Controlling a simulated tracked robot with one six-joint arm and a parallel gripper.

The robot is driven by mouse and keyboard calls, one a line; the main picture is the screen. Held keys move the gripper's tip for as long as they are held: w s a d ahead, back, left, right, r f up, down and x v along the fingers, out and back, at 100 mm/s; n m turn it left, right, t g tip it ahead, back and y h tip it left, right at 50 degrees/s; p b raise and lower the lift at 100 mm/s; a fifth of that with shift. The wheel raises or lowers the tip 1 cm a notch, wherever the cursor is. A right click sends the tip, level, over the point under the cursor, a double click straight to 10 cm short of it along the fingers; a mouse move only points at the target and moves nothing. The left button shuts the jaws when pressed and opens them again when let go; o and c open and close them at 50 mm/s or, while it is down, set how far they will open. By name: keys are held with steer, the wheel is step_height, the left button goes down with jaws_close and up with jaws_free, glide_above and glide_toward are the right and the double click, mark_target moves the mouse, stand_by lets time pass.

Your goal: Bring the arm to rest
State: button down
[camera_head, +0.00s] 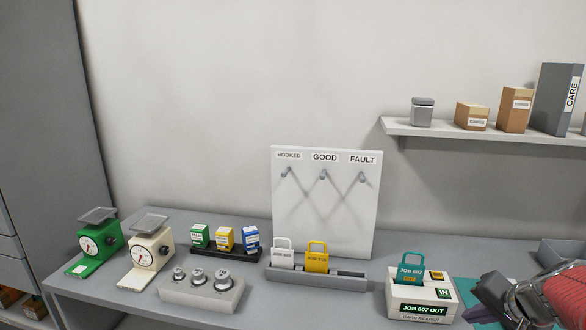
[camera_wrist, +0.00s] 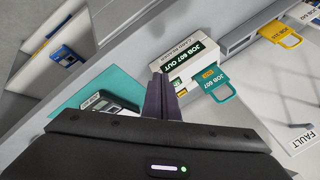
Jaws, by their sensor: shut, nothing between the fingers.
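My gripper (camera_head: 490,300) is at the lower right of the head view, partly cut off by the frame edge. In the wrist view its two dark fingers (camera_wrist: 163,98) are together with nothing between them. They are close in the picture to the white card reader (camera_wrist: 172,58), which also stands at the right of the table in the head view (camera_head: 405,291). A teal JOB 607 tag (camera_head: 411,272) stands in the reader, whose label reads JOB 607 OUT. Whether the fingers touch the reader cannot be told.
A teal mat (camera_wrist: 115,78) with a dark device lies beside the reader. A rack (camera_head: 310,275) holds a white and a yellow tag before a hook board (camera_head: 325,220). Two scales (camera_head: 98,240), a weight block (camera_head: 195,295) and small boxes stand left. A shelf (camera_head: 450,130) hangs above.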

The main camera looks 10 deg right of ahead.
steer(key=s+a+r+n, duration=0.1)
steer(key=s+a+n, duration=0.2)
steer(key=a, duration=0.6)
steer(key=s+a+r+n+g, duration=0.1)
steer(key=s+a+n, duration=0.3)
steer(key=a, duration=0.5)
steer(key=s+a+r+n, duration=0.1)
steer(key=s+a+n, duration=0.3)
steer(key=a, duration=0.5)
steer(key=shift+s+a+g+y, duration=0.25)
steer(key=shift+a+g+y, duration=0.05)
steer(key=shift+a+g, duration=0.1)
